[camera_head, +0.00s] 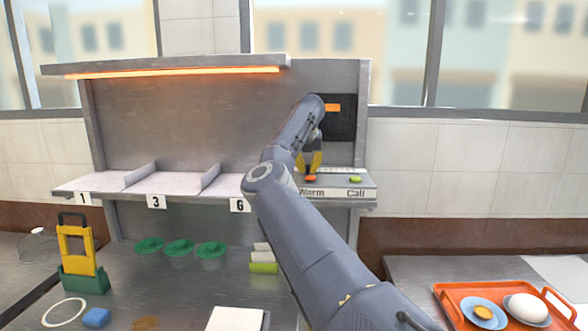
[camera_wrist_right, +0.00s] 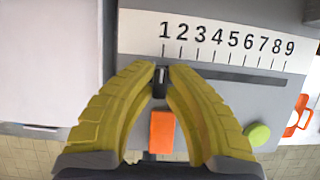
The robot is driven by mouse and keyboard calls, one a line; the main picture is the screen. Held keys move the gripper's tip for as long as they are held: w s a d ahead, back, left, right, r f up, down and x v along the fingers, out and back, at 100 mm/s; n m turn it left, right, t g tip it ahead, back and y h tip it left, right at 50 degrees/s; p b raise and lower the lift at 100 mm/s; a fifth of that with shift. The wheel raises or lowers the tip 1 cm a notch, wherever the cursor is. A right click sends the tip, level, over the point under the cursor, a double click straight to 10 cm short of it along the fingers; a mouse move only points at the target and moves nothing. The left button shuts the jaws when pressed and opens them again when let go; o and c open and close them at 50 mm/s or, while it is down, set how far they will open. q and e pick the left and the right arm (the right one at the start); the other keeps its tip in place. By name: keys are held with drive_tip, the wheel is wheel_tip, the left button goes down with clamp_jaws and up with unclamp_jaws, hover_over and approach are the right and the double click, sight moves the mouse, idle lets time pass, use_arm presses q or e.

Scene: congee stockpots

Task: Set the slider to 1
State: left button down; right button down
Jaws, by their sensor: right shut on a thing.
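The slider knob (camera_wrist_right: 160,80) is a small dark block in a slot under a white scale (camera_wrist_right: 225,42) numbered 1 to 9 in the right wrist view. The knob stands under the 1, at the left end of the slot. My right gripper (camera_wrist_right: 161,70) is shut on the knob, with one yellow finger on each side. In the head view my right gripper (camera_head: 309,163) reaches down to the control panel (camera_head: 340,190) at the right end of the shelf. The knob is hidden there. My left gripper is out of view.
An orange button (camera_wrist_right: 162,131) lies just below the knob and a green button (camera_wrist_right: 257,134) to its right. Shelf bays marked 1, 3 and 6 are empty. An orange tray (camera_head: 450,290) with an egg and a blue plate stands at the lower right.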

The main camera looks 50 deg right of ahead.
drive_tip(key=shift+w+a, duration=0.15)
drive_tip(key=shift+w, duration=0.1)
drive_tip(key=c, duration=1.4)
unclamp_jaws()
drive_tip(key=v, duration=1.2)
